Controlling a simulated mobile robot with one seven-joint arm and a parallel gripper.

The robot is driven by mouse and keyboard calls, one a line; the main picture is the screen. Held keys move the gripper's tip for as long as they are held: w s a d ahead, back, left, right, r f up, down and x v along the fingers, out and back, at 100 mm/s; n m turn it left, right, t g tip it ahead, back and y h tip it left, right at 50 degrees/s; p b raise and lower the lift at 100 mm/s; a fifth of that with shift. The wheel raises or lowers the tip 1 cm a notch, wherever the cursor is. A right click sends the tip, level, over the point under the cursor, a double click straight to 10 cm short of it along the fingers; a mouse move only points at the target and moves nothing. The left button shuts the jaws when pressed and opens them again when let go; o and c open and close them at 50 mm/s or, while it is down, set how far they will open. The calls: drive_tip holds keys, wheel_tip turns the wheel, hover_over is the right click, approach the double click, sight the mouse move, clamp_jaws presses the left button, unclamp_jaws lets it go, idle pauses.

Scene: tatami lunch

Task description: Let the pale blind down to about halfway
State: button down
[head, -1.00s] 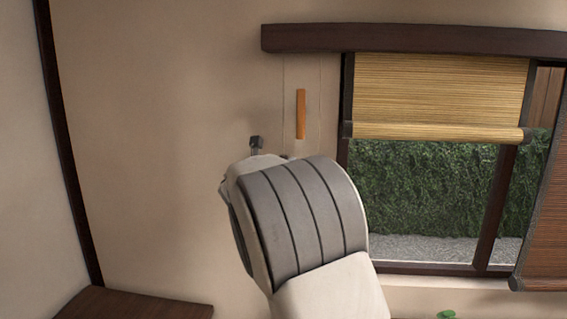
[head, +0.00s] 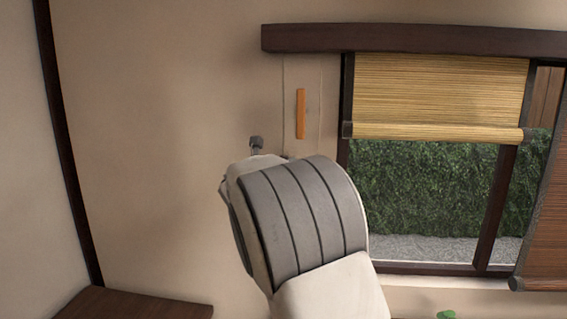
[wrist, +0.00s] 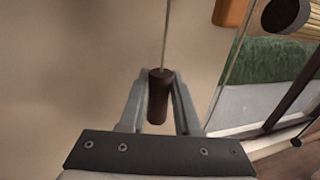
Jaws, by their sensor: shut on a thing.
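The pale blind (head: 440,95) hangs in the upper part of the window, its rolled lower edge (head: 437,132) well above the sill. Its end also shows at the upper right of the wrist view (wrist: 287,14). In the wrist view my gripper (wrist: 157,78) is shut on a dark brown cord pull (wrist: 158,100), which hangs upright from a thin cord (wrist: 167,40). In the head view my arm hides the gripper's fingers and the pull. Two thin cords (head: 321,100) hang down the wall left of the window.
An orange-brown wooden strip (head: 300,114) is on the wall between the cords. A darker reddish blind (head: 545,220) hangs at the right edge. A dark wooden surface (head: 135,304) lies at the lower left. The wall left of my arm is clear.

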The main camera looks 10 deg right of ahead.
drive_tip(key=shift+f, duration=0.15)
wheel_tip(320, 180, down, 22)
drive_tip(key=b, duration=1.8)
drive_tip(key=shift+f, duration=0.15)
drive_tip(key=c, duration=0.6)
unclamp_jaws()
drive_tip(key=p+v, duration=0.1)
drive_tip(key=v, duration=1.6)
drive_tip(key=shift+s, duration=0.2)
